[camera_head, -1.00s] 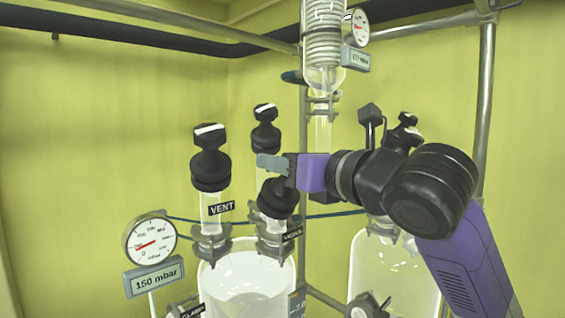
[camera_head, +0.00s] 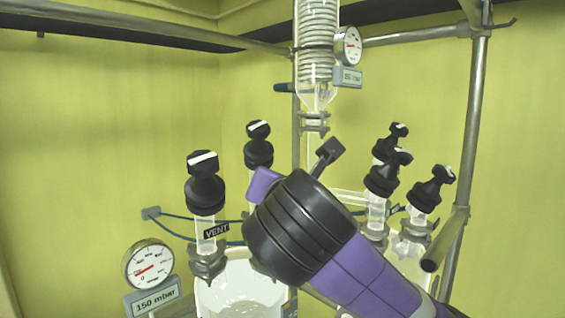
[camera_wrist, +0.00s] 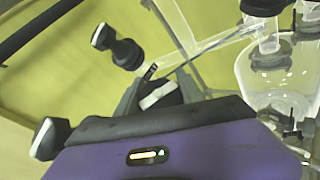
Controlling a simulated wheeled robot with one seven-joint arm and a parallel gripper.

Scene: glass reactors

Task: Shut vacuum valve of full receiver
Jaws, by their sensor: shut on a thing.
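My gripper (camera_wrist: 160,88) is shut on a black valve knob (camera_wrist: 162,97) with a white stripe. Its two grey fingers stand on either side of the knob in the wrist view. This knob is on the left glass receiver (camera_head: 238,292), where the label beside it read as a vacuum label earlier. In the head view my purple and black wrist covers the fingers and the held knob. The receiver's whitish inside shows below; how full it is I cannot tell. The upright VENT valve (camera_head: 205,185) stands just left of my gripper.
Another black-knobbed valve (camera_head: 258,145) stands behind my wrist. Several more valves (camera_head: 383,175) stand to the right. A gauge (camera_head: 150,264) with a 150 mbar display is at lower left. A glass condenser (camera_head: 317,50) hangs above; a metal post (camera_head: 470,130) stands at right.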

